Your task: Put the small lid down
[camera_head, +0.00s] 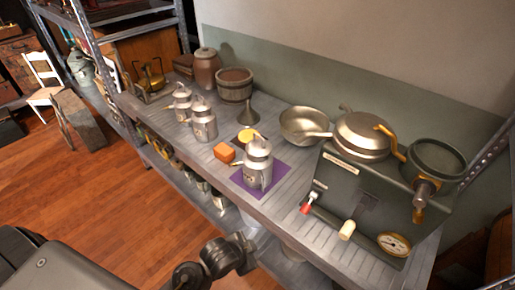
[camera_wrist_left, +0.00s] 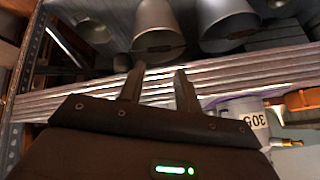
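I cannot make out a loose small lid in either view. A metal milk can (camera_head: 258,168) with a domed top stands upright on a purple mat (camera_head: 276,178) on the shelf. Two similar cans (camera_head: 203,124) stand farther back to the left. My left gripper (camera_wrist_left: 158,82) shows in the left wrist view with its two fingers apart and nothing between them. It faces the shelf edge (camera_wrist_left: 90,104), with metal vessels (camera_wrist_left: 158,28) beyond. A dark jointed arm part of mine (camera_head: 220,258) is low in front of the shelf in the head view. My right gripper is not seen.
An orange block (camera_head: 224,153) and a yellow round item (camera_head: 246,136) sit behind the purple mat. A funnel (camera_head: 249,112), wooden tub (camera_head: 235,88), metal pan (camera_head: 304,125) and green apparatus (camera_head: 360,200) crowd the shelf. Wooden floor (camera_head: 140,220) is open at left.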

